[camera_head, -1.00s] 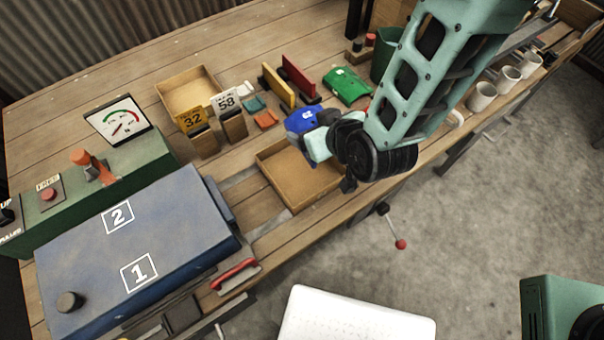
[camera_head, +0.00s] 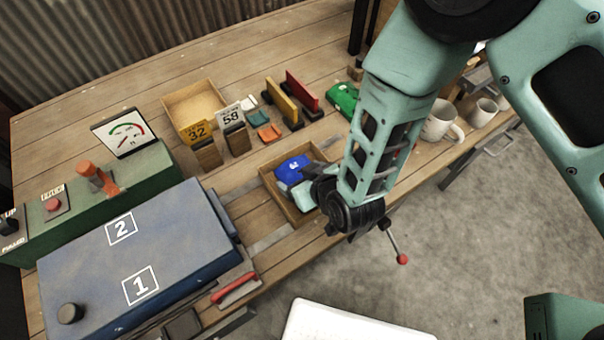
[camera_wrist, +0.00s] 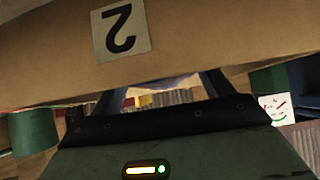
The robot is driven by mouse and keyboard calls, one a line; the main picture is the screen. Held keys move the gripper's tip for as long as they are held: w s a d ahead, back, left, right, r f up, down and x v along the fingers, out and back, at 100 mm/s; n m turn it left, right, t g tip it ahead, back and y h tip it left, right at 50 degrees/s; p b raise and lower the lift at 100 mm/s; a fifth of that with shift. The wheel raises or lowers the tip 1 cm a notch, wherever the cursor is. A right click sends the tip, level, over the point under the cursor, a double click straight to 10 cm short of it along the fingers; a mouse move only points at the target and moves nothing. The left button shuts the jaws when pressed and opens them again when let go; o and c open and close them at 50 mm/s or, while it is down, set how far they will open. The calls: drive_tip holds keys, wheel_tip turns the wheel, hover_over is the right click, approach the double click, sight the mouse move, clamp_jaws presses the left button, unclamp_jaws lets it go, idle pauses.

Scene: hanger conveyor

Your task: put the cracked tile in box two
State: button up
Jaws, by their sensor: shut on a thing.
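My gripper (camera_head: 309,174) is low at the open wooden tray (camera_head: 274,193) in the head view. It is shut on a blue piece (camera_head: 291,169) with a white mark, which shows inside the tray outline. I cannot tell whether the piece touches the tray floor, and I cannot make out a crack. In the wrist view a tan wall with an upside-down "2" label (camera_wrist: 121,29) crosses close to my gripper (camera_wrist: 168,84). A pale bluish strip (camera_wrist: 165,81) shows between the fingers; the rest is hidden.
Small orange (camera_head: 269,133) and teal (camera_head: 258,118) pieces lie behind the tray. Placards 32 (camera_head: 196,132) and 58 (camera_head: 231,117) stand before another tray (camera_head: 176,104). A blue cabinet (camera_head: 165,247) is at left, cups (camera_head: 440,120) at right. A red-knobbed lever (camera_head: 401,258) hangs at the front edge.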

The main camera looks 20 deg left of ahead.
drive_tip(key=shift+f, duration=0.2)
drive_tip(key=o, duration=1.1)
drive_tip(key=shift+r, duration=0.15)
drive_tip(key=s+d+r+g+h, duration=0.2)
drive_tip(key=s+d+r, duration=0.1)
drive_tip(key=d+r, duration=0.5)
drive_tip(key=s+d+r+m+g+h+b, duration=0.1)
drive_tip(key=s+d+r, duration=0.3)
drive_tip(key=d+r, duration=0.4)
drive_tip(key=s+d+r+m+g+h, duration=0.1)
drive_tip(key=s+d+r+g+h, duration=0.2)
drive_tip(key=d+r, duration=0.5)
drive_tip(key=shift+s+d+r+h, duration=0.25)
drive_tip(key=shift+s+r, duration=0.15)
drive_tip(key=shift+r, duration=0.3)
drive_tip(key=shift+s+d+r+h, duration=0.1)
drive_tip(key=shift+s+r+h, duration=0.2)
drive_tip(key=shift+r, duration=0.4)
